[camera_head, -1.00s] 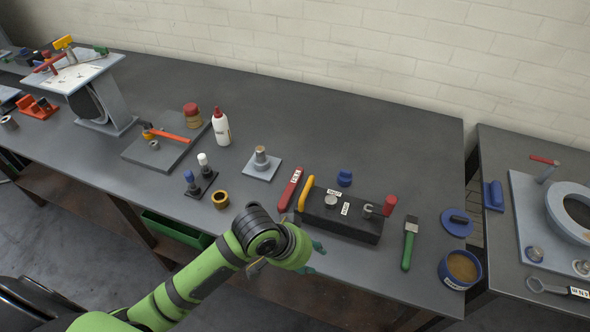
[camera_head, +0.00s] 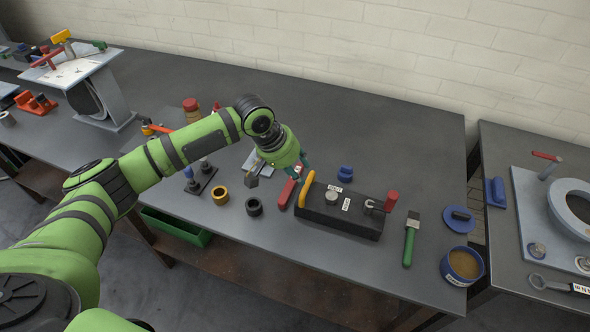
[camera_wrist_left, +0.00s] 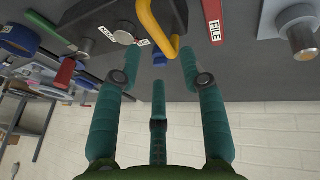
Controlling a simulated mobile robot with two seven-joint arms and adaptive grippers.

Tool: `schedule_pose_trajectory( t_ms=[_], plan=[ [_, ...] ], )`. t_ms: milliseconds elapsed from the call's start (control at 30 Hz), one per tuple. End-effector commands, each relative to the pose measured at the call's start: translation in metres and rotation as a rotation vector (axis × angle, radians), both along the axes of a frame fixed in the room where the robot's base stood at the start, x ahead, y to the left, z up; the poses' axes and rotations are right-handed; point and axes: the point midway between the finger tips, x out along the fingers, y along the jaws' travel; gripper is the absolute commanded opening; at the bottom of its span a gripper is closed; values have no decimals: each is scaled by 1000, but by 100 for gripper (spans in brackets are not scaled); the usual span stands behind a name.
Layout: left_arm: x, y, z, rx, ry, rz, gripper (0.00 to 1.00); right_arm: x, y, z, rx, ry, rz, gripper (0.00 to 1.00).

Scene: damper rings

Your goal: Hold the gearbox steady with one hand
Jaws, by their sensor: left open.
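I cannot tell for sure which thing is the gearbox. A large grey ring-shaped housing (camera_head: 574,205) sits on a light plate on the right bench. A black box (camera_head: 340,215) with a yellow handle (camera_head: 306,190) stands near the middle bench's front edge. My left gripper (camera_head: 298,172) is over the bench, just behind and left of the yellow handle. In the left wrist view its teal fingers (camera_wrist_left: 158,72) are spread and empty, with the yellow handle (camera_wrist_left: 158,32) beyond their tips. My right gripper is not in view.
A red file handle (camera_head: 288,192), a black ring (camera_head: 254,207) and a brass ring (camera_head: 220,195) lie left of the box. A green-handled brush (camera_head: 411,240) and a blue tub (camera_head: 461,266) are to its right.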

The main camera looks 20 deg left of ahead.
Motion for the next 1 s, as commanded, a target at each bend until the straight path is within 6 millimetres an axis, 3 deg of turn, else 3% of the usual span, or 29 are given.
schedule_pose_trajectory(
  t_ms=[33, 433, 733, 1000],
  plan=[
    [1, -2, -9, -1, -1, -1, 41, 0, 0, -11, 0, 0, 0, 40],
    [12, -13, -45, 0, -3, -2, 41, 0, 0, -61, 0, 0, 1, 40],
    [20, -22, -68, 1, 0, -2, 41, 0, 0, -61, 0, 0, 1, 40],
    [23, -24, -76, 2, -1, -2, 41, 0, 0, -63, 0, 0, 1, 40]
  ],
)
